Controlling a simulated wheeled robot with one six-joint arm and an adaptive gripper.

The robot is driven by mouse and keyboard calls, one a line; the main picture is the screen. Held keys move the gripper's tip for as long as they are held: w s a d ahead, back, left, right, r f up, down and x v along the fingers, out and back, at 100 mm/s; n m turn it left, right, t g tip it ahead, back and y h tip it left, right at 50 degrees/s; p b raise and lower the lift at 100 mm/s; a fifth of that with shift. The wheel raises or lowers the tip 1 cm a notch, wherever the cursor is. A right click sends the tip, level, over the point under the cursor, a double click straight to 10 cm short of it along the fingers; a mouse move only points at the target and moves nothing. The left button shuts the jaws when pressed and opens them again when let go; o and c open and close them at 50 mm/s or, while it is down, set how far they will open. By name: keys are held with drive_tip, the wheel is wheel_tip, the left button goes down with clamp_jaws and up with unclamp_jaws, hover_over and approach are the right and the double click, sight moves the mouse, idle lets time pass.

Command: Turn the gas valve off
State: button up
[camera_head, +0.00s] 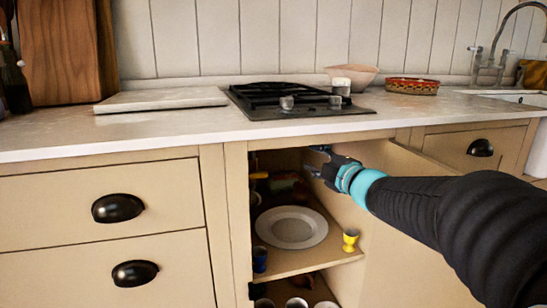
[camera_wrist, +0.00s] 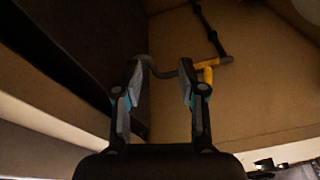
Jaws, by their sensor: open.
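The gas valve (camera_wrist: 208,74) shows in the wrist view as a small yellow fitting on a thin pipe at the back of the cupboard. One yellow piece lies along the pipe and a short one sticks out from it toward the camera's lower side. It lies just beyond and right of my right fingertip. My gripper (camera_wrist: 160,78) is open, with nothing between its fingers. In the head view my gripper (camera_head: 318,158) reaches into the upper part of the open cupboard below the hob. A yellow bit (camera_head: 259,175) shows at the cupboard's left inside; I cannot tell if it is the valve.
The cupboard shelf (camera_head: 292,264) holds a white plate (camera_head: 291,227), a yellow egg cup (camera_head: 350,241) and a blue cup (camera_head: 260,259). The countertop (camera_head: 160,128) and gas hob (camera_head: 300,108) are above. The open door (camera_head: 400,265) stands right, beneath my arm.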

drive_tip(key=s+d+f+m+g+h+p, duration=0.2)
drive_tip(key=s+d+m+g+h+p, duration=0.1)
drive_tip(key=s+d+m+h, duration=0.85)
drive_tip(key=s+a+f+m+g+y, duration=0.1)
drive_tip(key=s+a+f+m+g, duration=0.1)
drive_tip(key=s, duration=0.5)
drive_tip(key=s+a+f+m+g+y+p, duration=0.1)
drive_tip(key=s+a+f+m+g, duration=0.1)
drive_tip(key=s+f, duration=0.3)
drive_tip(key=s+a+f+m+g+y+p, duration=0.1)
drive_tip(key=s+a+f+m+g, duration=0.1)
drive_tip(key=s, duration=0.8)
drive_tip(key=f+m+g, duration=0.1)
drive_tip(key=m, duration=0.1)
drive_tip(key=shift+s+a+f+m, duration=0.15)
drive_tip(key=shift+s+f+m, duration=0.1)
drive_tip(key=shift+m, duration=0.1)
drive_tip(key=shift+a, duration=0.15)
